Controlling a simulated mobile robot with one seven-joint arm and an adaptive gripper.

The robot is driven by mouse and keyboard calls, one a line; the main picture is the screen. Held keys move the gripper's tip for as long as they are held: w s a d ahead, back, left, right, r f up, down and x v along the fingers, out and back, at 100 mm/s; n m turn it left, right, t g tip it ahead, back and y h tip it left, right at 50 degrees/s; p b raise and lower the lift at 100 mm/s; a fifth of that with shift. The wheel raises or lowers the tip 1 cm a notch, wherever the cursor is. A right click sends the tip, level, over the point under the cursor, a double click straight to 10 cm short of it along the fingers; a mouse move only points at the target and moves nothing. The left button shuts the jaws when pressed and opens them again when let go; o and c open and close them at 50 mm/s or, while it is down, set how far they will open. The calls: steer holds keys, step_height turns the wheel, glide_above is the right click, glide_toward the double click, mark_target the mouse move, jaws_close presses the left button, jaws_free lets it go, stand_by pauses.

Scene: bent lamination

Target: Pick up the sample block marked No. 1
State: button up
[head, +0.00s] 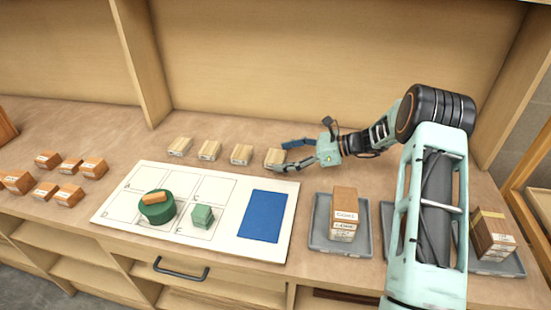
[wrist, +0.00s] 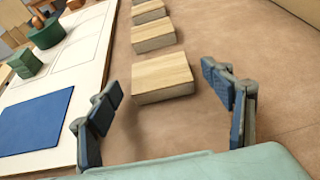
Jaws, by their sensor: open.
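Several pale wooden blocks stand in a row on the bench behind the white board; their front labels are too small to read, so I cannot tell which is No. 1. The rightmost block (head: 275,159) is closest to my gripper (head: 287,156). My gripper reaches in from the right, open and empty, its fingers pointing left at this block. In the wrist view the same block (wrist: 162,78) appears between the blue-padded fingertips of my gripper (wrist: 160,80), with gaps on both sides. Two more pale blocks (wrist: 153,36) (wrist: 148,11) line up beyond it.
The white board (head: 113,207) carries a blue pad (head: 263,216), a green disc (head: 157,212) with an orange piece on it, and a green block (head: 202,216). Grey trays (head: 318,238) hold brown blocks at right. Several orange-brown blocks (head: 69,195) sit at left. A wooden panel stands behind.

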steer(key=shift+x, duration=0.95)
steer(key=c, duration=1.2)
steer(key=shift+c, duration=0.2)
steer(key=shift+r, duration=0.15)
